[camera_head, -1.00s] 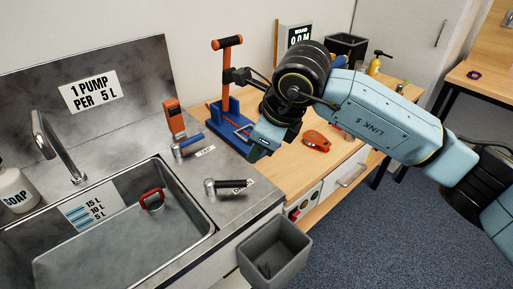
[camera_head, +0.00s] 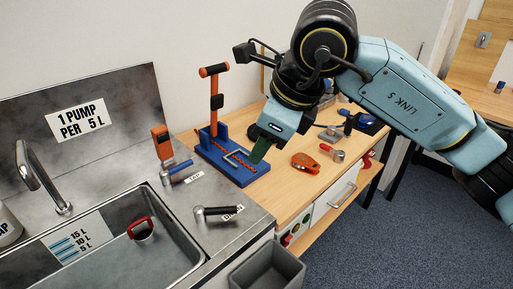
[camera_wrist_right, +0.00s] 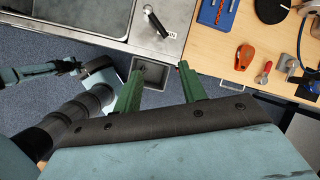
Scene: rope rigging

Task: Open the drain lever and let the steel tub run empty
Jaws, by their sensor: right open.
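The drain lever (camera_head: 217,211), with a black handle, sits on the steel counter beside a DRAIN label. It also shows in the right wrist view (camera_wrist_right: 156,21). The steel tub (camera_head: 186,257) is at the lower left, with a 15/10/5 L scale and a red-handled piece (camera_head: 139,228) inside; I cannot tell the water level. My right gripper (camera_head: 260,150) is above the wooden bench, up and right of the drain lever, apart from it. Its green fingers are open and empty (camera_wrist_right: 160,82). In the right wrist view, part of my left arm shows at the left; its jaws are unclear.
The blue-handled tap lever (camera_head: 178,170) and an orange device (camera_head: 162,143) stand behind the drain lever. A blue pump stand (camera_head: 225,158) rises left of my gripper. A grey bin (camera_head: 268,268) hangs at the counter's front. An orange tool (camera_head: 305,163) lies on the bench.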

